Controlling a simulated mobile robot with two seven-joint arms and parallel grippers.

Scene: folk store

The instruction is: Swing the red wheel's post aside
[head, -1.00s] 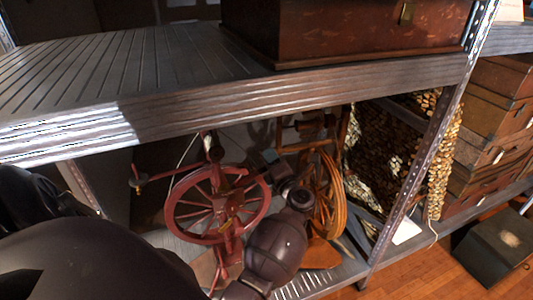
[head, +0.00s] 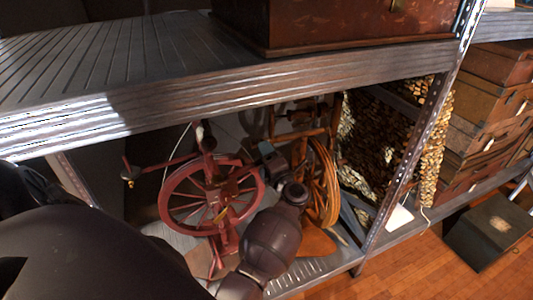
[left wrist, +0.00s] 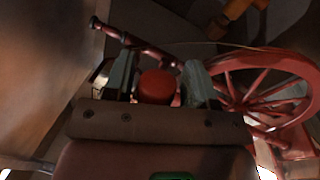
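The red spinning wheel (head: 165,205) stands on the lower shelf, under the upper shelf. Its red post (head: 207,142) rises above the rim, with a bar reaching left. My left gripper (head: 266,150) is just right of the wheel's upper rim. In the left wrist view the red wheel (left wrist: 265,58) is at the right, and a red bar (left wrist: 140,43) slants down toward the fingers. My left gripper (left wrist: 158,75) is open, with a round red end (left wrist: 157,86) showing between its fingers. Contact cannot be told. My right gripper is not in view.
The upper shelf's edge (head: 200,107) runs above my arm. An orange wooden wheel (head: 328,185) stands close to the right of my gripper. A shelf upright (head: 412,150) is further right. Stacked cases (head: 490,125) and a dark box (head: 490,232) are beyond it.

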